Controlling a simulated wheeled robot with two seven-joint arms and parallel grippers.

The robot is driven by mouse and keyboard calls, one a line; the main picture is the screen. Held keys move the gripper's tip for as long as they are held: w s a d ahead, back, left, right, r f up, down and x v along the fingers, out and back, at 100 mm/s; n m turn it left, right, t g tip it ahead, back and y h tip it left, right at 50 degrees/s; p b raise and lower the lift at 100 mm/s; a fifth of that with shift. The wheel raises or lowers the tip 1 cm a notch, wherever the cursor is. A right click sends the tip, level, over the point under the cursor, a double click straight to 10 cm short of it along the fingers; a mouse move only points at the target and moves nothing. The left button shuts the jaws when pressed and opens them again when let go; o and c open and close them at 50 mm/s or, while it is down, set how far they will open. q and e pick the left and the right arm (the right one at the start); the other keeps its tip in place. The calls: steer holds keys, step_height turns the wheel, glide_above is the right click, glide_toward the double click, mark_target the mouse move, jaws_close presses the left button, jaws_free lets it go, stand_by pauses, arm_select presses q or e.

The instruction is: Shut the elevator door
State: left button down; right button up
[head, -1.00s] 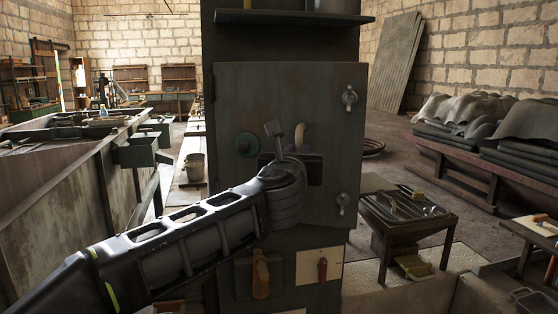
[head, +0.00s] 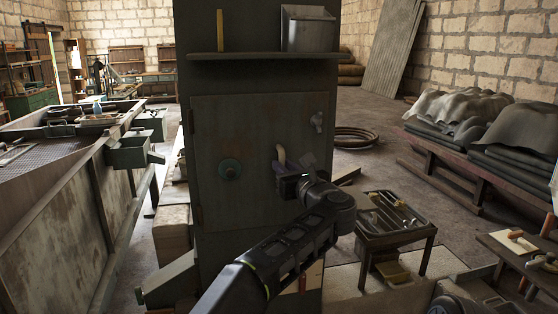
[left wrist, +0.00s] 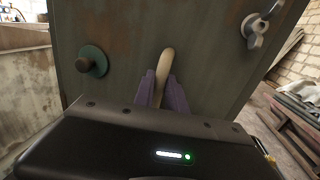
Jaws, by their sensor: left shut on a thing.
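The elevator door (head: 230,120) is a grey-green metal panel on the front of the tall dark elevator column (head: 210,75). In the head view it lies flat or nearly flat against the column; I cannot tell whether a small gap is left. A pale curved handle (head: 281,155) stands at its middle. It also shows in the left wrist view (left wrist: 165,64). My left gripper (head: 296,166) is shut on this handle, its purple fingers (left wrist: 160,92) on both sides of it. A wing latch (head: 317,122) sits by the upper right edge.
A round green knob (head: 230,169) sits on the door's left. A shelf (head: 262,56) with a metal box (head: 307,29) juts out above. A tool table (head: 395,222) stands at right, and a large metal bin (head: 75,200) at left. Floor is free behind the tool table.

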arm_select(q)
steer(key=shift+d+f+h, duration=0.15)
steer(key=shift+d+h, duration=0.15)
steer(key=shift+d, duration=0.3)
steer(key=c, duration=1.8)
jaws_free()
steer(key=shift+o, duration=1)
steer(key=shift+w+d+f, duration=0.2)
steer(key=shift+w+d, duration=0.05)
steer(key=shift+w, duration=0.05)
steer(key=shift+o, duration=1.2)
steer(key=shift+f, duration=0.1)
steer(key=shift+a, duration=0.2)
